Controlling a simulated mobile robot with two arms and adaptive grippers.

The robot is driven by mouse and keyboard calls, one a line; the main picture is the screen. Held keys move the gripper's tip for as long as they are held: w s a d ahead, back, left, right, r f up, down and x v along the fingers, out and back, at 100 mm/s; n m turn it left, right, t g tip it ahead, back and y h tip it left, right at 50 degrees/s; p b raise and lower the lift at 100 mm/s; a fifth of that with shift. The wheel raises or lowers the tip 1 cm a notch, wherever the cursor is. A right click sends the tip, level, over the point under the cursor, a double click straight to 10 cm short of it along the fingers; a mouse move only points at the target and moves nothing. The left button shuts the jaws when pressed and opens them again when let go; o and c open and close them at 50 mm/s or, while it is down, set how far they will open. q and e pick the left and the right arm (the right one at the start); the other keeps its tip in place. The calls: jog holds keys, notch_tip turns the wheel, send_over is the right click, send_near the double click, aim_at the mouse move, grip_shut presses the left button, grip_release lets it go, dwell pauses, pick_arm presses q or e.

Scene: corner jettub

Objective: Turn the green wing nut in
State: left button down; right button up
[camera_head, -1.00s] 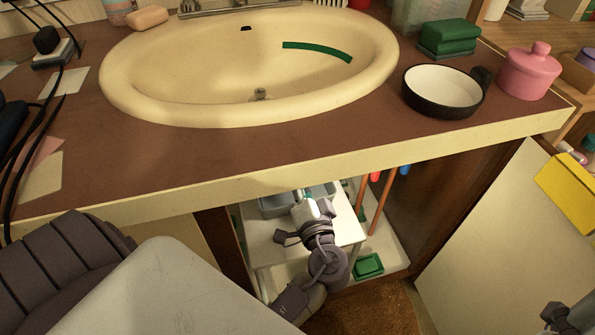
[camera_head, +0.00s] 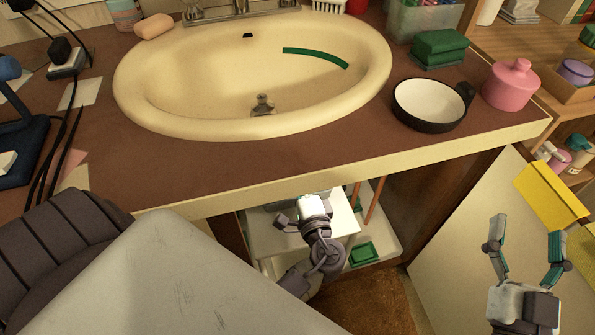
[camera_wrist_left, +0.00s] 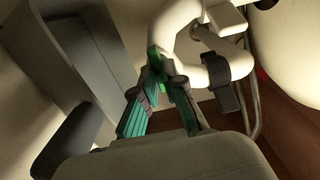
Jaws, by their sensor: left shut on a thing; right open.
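The green wing nut (camera_wrist_left: 155,66) shows in the left wrist view as a small bright green piece beside the white curved drain pipe (camera_wrist_left: 186,42). My left gripper (camera_wrist_left: 163,84) has its teal fingers closed on it, covering part of it. In the head view my left gripper (camera_head: 314,200) reaches into the cabinet under the sink, its fingertips mostly hidden by the counter edge; the nut cannot be made out there. My right gripper (camera_head: 524,232) is open and empty at the lower right, in front of the cabinet door.
The counter (camera_head: 330,165) with the sink (camera_head: 180,120) overhangs the left arm. A white shelf unit (camera_head: 270,238) and a green tray (camera_head: 363,252) are inside the cabinet. The open white door (camera_head: 455,225) carries yellow holders (camera_head: 552,195). A black pan (camera_head: 430,104) stands on the counter.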

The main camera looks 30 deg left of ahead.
pick_arm(q)
jog(key=shift+s+d+f, duration=0.1)
jog(key=shift+d+f, duration=0.05)
jog(key=shift+f, duration=0.05)
dwell(0.3)
jog(key=c, duration=1.5)
grip_release()
jog(key=shift+c, duration=0.2)
jog(key=o, duration=0.3)
jog(key=shift+r, duration=0.1)
jog(key=v, duration=0.7)
jog(key=shift+s+d, duration=0.1)
jog(key=shift+s, duration=0.05)
jog(key=shift+r, duration=0.1)
